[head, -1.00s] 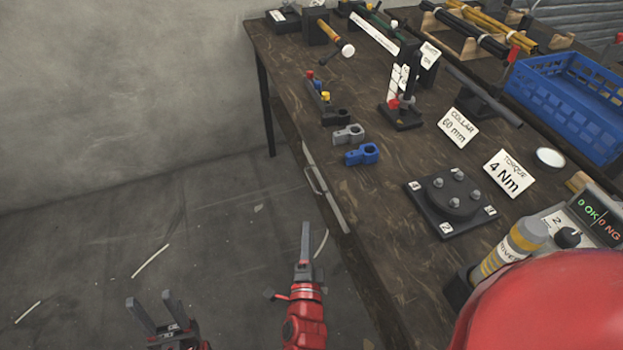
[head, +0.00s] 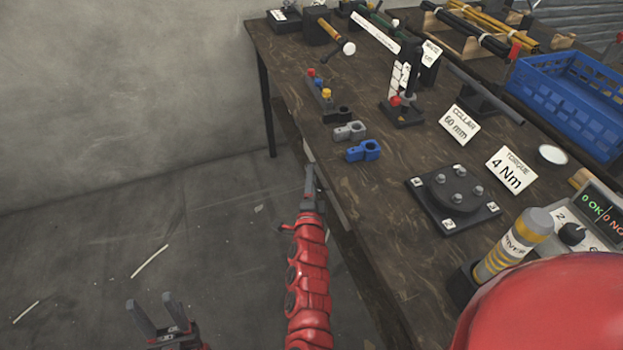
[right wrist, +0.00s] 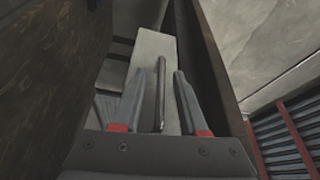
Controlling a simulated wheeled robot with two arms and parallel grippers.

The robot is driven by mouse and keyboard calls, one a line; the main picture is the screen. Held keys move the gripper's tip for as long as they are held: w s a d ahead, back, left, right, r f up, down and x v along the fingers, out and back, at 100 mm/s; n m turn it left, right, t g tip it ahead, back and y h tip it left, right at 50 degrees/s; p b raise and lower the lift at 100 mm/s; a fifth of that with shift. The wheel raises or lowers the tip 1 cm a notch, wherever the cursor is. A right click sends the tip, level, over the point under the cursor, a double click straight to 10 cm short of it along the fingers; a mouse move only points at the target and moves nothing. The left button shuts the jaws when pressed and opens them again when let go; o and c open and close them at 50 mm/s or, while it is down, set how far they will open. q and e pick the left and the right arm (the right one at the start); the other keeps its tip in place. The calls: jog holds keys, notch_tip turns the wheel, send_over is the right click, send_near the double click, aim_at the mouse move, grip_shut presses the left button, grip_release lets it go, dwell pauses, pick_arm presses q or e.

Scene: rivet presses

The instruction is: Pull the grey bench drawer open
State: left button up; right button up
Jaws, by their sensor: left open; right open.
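The grey bench drawer shows in the right wrist view as a pale grey front (right wrist: 146,62) with a dark bar handle (right wrist: 161,85). In the head view a thin strip of its front (head: 308,152) shows under the bench edge, partly hidden by my right arm. My right gripper (head: 313,172) is at the drawer front. Its fingers (right wrist: 168,95) are open, one on each side of the handle, with gaps between them and the bar. My left gripper (head: 158,316) is open and empty, low over the floor, away from the drawer.
The floor (head: 225,240) left of the bench is largely clear.

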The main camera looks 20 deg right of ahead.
grip_shut()
dwell(1.4)
